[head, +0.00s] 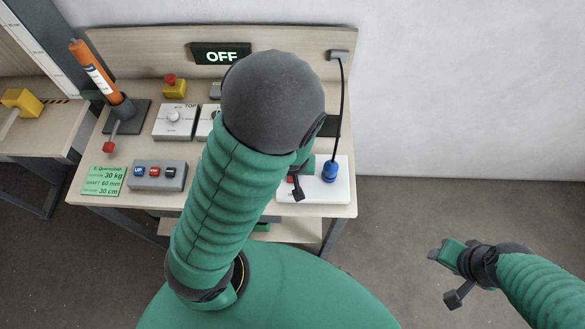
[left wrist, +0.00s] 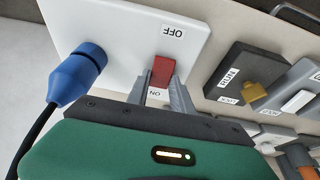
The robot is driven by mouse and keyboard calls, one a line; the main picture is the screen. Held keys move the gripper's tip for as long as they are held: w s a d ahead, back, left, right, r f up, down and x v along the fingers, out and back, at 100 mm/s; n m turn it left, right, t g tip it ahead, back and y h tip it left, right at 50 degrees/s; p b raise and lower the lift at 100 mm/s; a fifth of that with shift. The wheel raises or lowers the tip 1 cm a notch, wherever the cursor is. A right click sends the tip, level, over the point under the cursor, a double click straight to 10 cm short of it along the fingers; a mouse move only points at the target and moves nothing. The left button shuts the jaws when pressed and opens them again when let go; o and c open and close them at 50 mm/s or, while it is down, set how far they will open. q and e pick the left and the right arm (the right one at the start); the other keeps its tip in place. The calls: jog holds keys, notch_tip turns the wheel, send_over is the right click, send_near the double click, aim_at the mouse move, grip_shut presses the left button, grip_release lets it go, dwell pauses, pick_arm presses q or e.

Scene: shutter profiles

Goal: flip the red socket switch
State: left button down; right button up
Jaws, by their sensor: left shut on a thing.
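The red socket switch (left wrist: 162,72) sits on a white socket plate (left wrist: 120,22) between an OFF label and an ON label in the left wrist view. My left gripper (left wrist: 163,95) has its two grey fingers on either side of the switch and is shut on it. In the head view the white socket plate (head: 330,188) is at the right front of the bench, and my left arm partly hides it. A little of the red switch (head: 291,180) shows beside my gripper (head: 297,187).
A blue plug (head: 330,171) with a black cable stands in the socket plate, close to my left gripper. A display (head: 221,54) reads OFF. A control box (head: 157,175), an orange cartridge (head: 92,69) and a RUN switch (left wrist: 232,80) are nearby. The floor at right is clear.

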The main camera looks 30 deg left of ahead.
pick_arm(q)
jog(key=shift+s, duration=0.1)
dwell(0.3)
jog(key=c, duration=1.1)
grip_release()
jog(key=shift+d, duration=0.1)
jog(key=p+v, duration=0.3)
jog(key=v, duration=0.1)
jog(key=shift+r, duration=0.25)
jog(key=p+v, duration=0.6)
jog(key=p, duration=0.5)
jog(key=p+v, duration=0.6)
jog(key=p, duration=0.6)
jog(key=shift+s+d, duration=0.25)
